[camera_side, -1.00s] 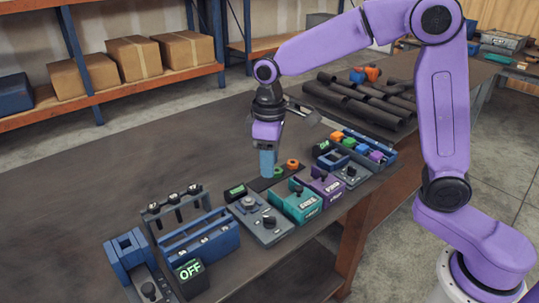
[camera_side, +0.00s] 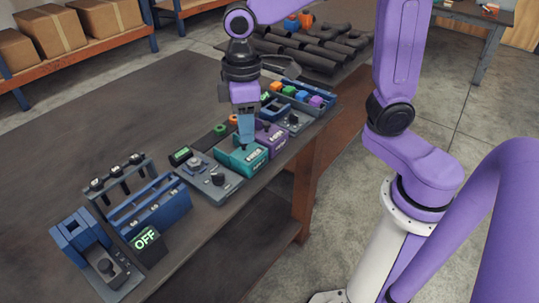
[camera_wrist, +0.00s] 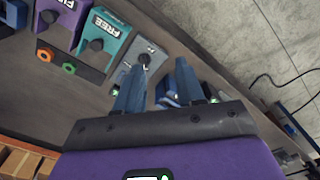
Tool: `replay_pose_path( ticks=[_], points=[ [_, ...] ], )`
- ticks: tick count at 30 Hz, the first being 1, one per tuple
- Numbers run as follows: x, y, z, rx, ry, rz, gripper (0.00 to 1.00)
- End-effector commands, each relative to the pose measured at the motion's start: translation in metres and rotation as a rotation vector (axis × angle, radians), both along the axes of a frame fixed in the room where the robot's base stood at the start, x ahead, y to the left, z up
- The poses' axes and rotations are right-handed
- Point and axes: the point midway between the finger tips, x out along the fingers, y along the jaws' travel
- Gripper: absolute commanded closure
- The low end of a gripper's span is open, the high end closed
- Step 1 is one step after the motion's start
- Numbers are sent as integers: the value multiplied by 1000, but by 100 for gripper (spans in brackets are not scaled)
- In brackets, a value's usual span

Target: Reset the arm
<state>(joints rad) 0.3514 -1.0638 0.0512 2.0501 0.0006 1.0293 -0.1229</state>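My gripper (camera_side: 245,140) hangs fingers down over the front part of the bench in the side view, its tips overlapping the teal box. In the wrist view my gripper (camera_wrist: 160,78) shows two blue fingers standing apart with nothing between them. The teal box (camera_side: 248,162) carries a black knob; in the wrist view the teal box (camera_wrist: 112,48) reads FREE. A purple box (camera_side: 272,139) stands beside it, and a grey box (camera_side: 215,178) with a dark knob is on the other side. I cannot tell whether the fingertips touch anything.
An OFF sign (camera_side: 147,240), a blue rack (camera_side: 150,207) and a blue socket block (camera_side: 75,232) stand at the left. Coloured blocks (camera_side: 302,96) sit in a tray at the right. Dark pipes (camera_side: 300,52) lie at the back.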

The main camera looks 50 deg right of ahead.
Motion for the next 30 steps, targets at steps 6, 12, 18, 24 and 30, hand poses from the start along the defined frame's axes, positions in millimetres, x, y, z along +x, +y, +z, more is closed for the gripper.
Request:
replay_pose_path(
  ticks=[6,12,18,24,30],
  points=[
    [-58,-23,-4,6,-5,81,62],
    [-110,-48,-11,10,-8,156,62],
    [-155,-73,-20,16,-9,222,62],
    [-177,-88,-26,17,-9,257,62],
    [-181,-90,-27,17,-9,263,62]
  ],
)
